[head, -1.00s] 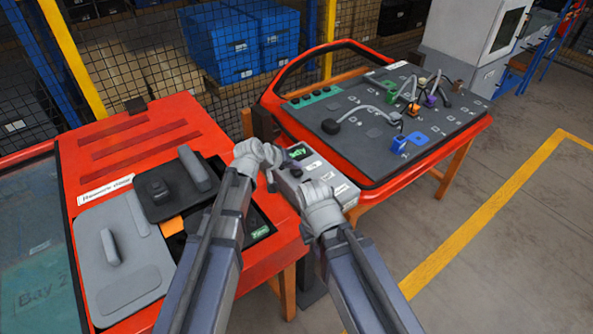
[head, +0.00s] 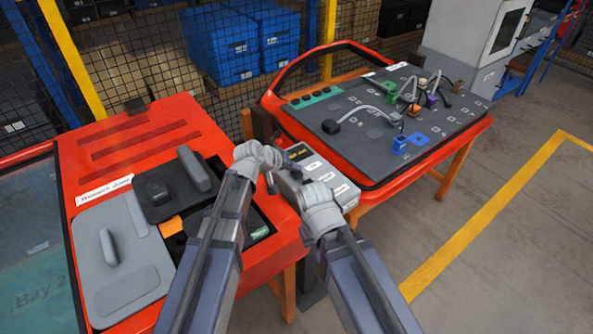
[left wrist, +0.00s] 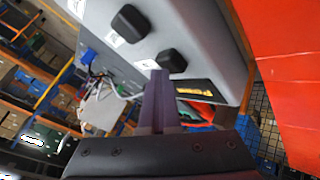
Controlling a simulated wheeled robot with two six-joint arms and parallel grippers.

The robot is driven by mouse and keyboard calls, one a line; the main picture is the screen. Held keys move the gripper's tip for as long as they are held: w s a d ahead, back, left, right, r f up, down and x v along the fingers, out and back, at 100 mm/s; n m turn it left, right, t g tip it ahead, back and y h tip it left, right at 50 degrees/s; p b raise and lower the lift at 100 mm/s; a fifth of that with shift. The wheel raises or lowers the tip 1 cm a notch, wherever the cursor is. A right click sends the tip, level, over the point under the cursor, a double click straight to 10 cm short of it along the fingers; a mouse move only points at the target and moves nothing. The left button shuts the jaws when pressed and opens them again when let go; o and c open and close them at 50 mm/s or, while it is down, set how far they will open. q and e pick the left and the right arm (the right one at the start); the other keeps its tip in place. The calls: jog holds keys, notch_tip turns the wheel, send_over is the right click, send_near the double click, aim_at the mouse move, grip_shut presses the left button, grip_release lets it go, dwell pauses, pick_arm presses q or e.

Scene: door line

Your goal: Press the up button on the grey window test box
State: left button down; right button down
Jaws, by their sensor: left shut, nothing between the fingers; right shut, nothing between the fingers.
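The grey window test box (head: 345,193) stands between the two red doors, partly hidden by my arms. Its dark display with amber text (head: 298,153) shows past my left wrist. In the left wrist view the box (left wrist: 190,25) fills the top, with two black buttons, one (left wrist: 130,23) farther and one (left wrist: 172,61) nearer the display (left wrist: 195,90). My left gripper (left wrist: 160,73) is shut and empty, its tips right by the nearer button; I cannot tell if they touch. Button markings are unreadable. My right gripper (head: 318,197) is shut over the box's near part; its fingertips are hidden.
A red door with grey panels (head: 115,262) lies at left. A red door with a dark board (head: 370,150), cables and connectors is at right. Behind them are a mesh fence and blue bins (head: 235,50). Floor at right is clear, with a yellow line (head: 480,225).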

aim_at(295, 174)
pick_arm(q)
jog(key=shift+r, duration=0.15)
jog(key=shift+r+p, duration=0.8)
jog(key=shift+p, duration=0.2)
jog(key=shift+r, duration=0.15)
notch_tip(295, 174, up, 5)
jog(key=p, duration=0.5)
